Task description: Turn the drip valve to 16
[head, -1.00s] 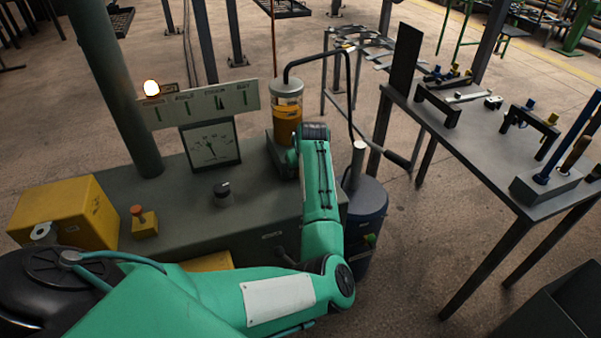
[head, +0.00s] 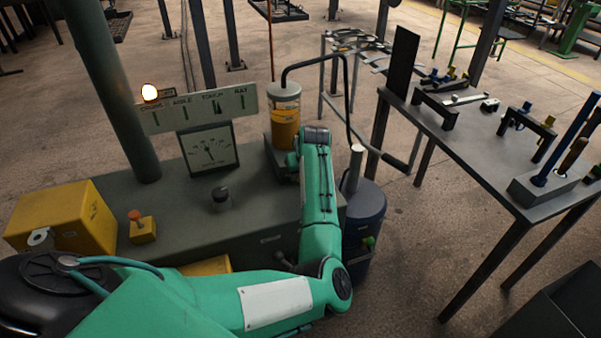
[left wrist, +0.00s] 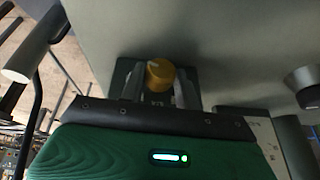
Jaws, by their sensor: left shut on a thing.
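The drip valve appears as a yellow round knob (left wrist: 159,75) on a dark mounting in the left wrist view, with a pale mark on its top. My left gripper (left wrist: 160,84) has one finger on each side of the knob and is shut on it. A small label under the knob is too small to read. In the head view my green left arm reaches over the bench, and its gripper and the knob are hidden. A clear reservoir with amber liquid (head: 285,125) stands just beyond the arm's end. My right gripper is not in view.
A lit lamp (head: 149,93) sits above a sign panel. A dark blue drum (head: 365,210) stands right; a table (head: 470,135) holds tools.

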